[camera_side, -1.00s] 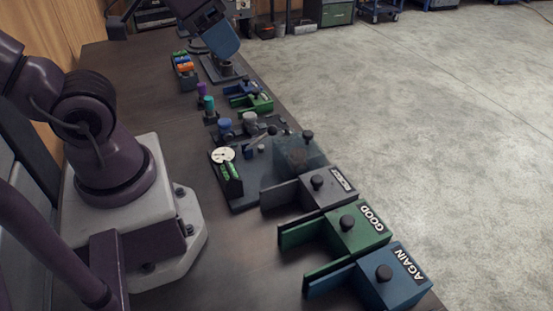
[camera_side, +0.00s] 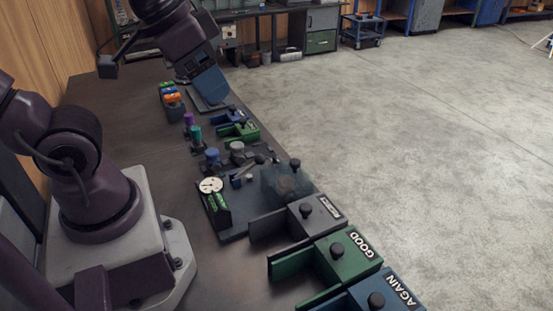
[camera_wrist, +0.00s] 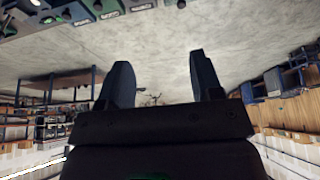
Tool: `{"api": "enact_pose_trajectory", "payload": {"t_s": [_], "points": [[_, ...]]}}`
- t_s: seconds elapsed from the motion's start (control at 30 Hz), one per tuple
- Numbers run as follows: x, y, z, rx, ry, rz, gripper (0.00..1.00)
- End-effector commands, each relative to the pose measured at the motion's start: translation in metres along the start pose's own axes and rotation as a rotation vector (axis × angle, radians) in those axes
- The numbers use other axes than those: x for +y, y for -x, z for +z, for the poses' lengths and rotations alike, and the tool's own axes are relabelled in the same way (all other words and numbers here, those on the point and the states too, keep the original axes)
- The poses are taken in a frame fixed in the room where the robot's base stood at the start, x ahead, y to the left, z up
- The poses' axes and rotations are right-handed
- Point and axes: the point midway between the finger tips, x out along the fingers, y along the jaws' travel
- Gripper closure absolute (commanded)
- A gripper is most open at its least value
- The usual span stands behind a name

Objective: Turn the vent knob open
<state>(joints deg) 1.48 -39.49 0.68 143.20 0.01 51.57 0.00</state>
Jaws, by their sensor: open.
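The test stand has a dark base with a white dial gauge (camera_side: 210,186) and a clear box (camera_side: 287,183) at its right. A blue knob (camera_side: 212,155) and a grey round knob (camera_side: 237,146) stand at its far side. I cannot tell which one is the vent knob. My gripper (camera_side: 211,92) hangs over a dark plate (camera_side: 222,104) at the far end of the bench, well away from these knobs. In the wrist view my gripper (camera_wrist: 163,80) has its two fingers wide apart with nothing between them.
A purple peg, a teal peg (camera_side: 195,133) and a rack of coloured blocks (camera_side: 172,98) stand on the far bench. The bench (camera_side: 135,135) is clear at left.

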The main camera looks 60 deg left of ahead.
Motion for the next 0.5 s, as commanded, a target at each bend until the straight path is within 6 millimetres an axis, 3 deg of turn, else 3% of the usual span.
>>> {"api": "enact_pose_trajectory", "payload": {"t_s": [0.13, 0.27, 0.37, 0.5], "points": [[-0.017, -0.034, -0.006, -0.154, -0.003, -0.020, 0.40], [-0.058, -0.070, -0.033, -0.192, -0.122, -0.150, 0.40], [-0.095, -0.099, -0.059, -0.189, -0.302, -0.269, 0.40], [-0.143, -0.139, -0.101, -0.182, -0.674, -0.426, 0.40]]}}
